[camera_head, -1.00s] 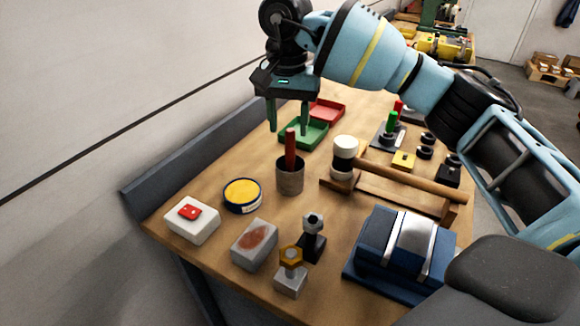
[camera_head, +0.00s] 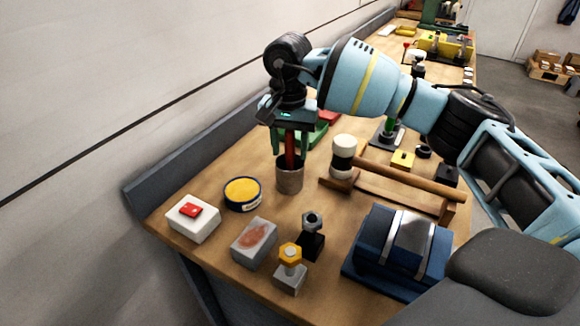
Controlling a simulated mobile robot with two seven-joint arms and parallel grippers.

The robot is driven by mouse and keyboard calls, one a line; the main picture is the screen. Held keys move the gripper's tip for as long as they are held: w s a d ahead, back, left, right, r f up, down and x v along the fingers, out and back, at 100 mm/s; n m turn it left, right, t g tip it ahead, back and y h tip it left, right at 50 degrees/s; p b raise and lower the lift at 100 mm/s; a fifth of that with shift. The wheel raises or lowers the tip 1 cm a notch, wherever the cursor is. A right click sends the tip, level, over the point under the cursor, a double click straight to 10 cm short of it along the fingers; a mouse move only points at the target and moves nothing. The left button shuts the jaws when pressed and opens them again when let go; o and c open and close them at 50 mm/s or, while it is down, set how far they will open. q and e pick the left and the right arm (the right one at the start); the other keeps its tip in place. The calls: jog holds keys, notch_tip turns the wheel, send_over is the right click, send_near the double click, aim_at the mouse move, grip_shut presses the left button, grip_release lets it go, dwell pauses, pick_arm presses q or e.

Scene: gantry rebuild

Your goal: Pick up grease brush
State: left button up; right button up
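The grease brush (camera_head: 290,158) stands upright in a grey metal cup (camera_head: 290,180), with its red handle sticking up out of the rim. Its lower end is hidden inside the cup. My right gripper (camera_head: 291,149) points down over the cup from above, with its green fingers on either side of the red handle. Gaps show between the fingers and the handle, so the gripper looks open around it. The top of the handle is hidden by the gripper body. My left gripper is not in view.
A yellow-topped tin (camera_head: 243,192) stands left of the cup. A black-and-white container (camera_head: 343,157) and a wooden rack (camera_head: 410,181) stand to its right. A green tray (camera_head: 316,134) lies behind. Blocks with bolts (camera_head: 290,276) and a blue box (camera_head: 375,247) are nearer.

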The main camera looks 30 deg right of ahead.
grip_shut()
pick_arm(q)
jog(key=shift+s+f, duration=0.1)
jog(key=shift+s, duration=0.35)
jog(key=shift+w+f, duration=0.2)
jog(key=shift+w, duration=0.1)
pick_arm(e)
notch_tip(320, 180, up, 10)
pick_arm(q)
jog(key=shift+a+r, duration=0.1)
